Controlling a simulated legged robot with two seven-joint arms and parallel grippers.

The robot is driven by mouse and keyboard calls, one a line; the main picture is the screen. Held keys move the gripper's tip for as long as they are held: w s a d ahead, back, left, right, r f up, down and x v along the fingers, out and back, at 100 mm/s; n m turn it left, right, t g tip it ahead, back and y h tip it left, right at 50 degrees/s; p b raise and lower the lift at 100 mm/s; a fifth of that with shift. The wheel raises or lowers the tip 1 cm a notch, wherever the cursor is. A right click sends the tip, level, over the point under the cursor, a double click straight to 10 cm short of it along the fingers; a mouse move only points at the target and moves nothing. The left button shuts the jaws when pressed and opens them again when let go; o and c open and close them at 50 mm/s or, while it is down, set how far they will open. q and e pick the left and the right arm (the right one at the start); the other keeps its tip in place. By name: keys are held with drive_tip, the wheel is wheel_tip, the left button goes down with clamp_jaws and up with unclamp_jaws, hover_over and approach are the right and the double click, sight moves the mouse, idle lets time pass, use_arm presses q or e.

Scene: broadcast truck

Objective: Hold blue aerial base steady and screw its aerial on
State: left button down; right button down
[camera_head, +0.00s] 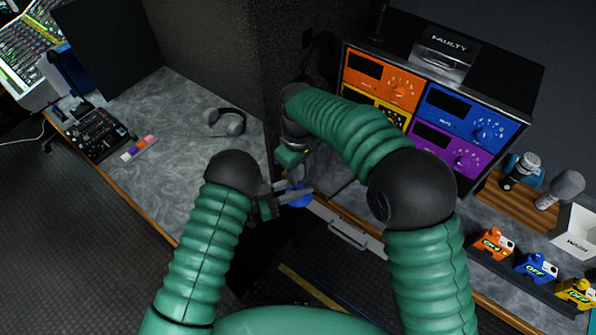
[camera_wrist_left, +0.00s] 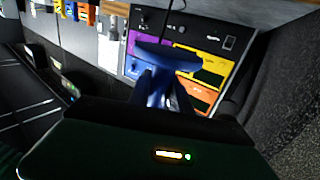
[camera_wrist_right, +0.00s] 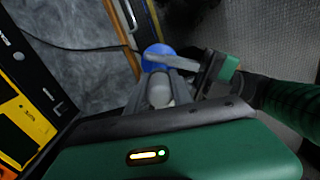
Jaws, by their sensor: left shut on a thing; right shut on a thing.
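The blue aerial base (camera_head: 302,197) is a round blue piece held off the bench in front of the rack. My left gripper (camera_head: 286,197) is shut on it; its broad blue disc (camera_wrist_left: 168,55) shows beyond the fingers in the left wrist view. My right gripper (camera_head: 298,172) is close above it, its arm arching over from the right. In the right wrist view its fingers (camera_wrist_right: 160,88) are shut on a pale grey rounded piece (camera_wrist_right: 160,94), which looks like part of the aerial. The blue disc (camera_wrist_right: 155,58) lies just beyond. Whether the two pieces touch, I cannot tell.
A rack of orange, yellow, blue and purple units (camera_head: 440,105) stands behind my right arm, a FAULTY tray (camera_head: 444,52) on top. Microphones (camera_head: 522,170) and small coloured OFF-labelled boxes (camera_head: 537,267) sit at right. Headphones (camera_head: 226,121) lie on the left bench, beside a dark partition.

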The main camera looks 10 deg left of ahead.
drive_tip(key=shift+w+m, duration=0.1)
drive_tip(key=shift+m, duration=0.4)
drive_tip(key=c, duration=1.1)
unclamp_jaws()
drive_tip(key=shift+r, duration=2.3)
drive_tip(key=shift+c, duration=0.5)
wheel_tip(320, 180, up, 4)
drive_tip(key=shift+f+n, duration=0.25)
drive_tip(key=shift+n, duration=0.85)
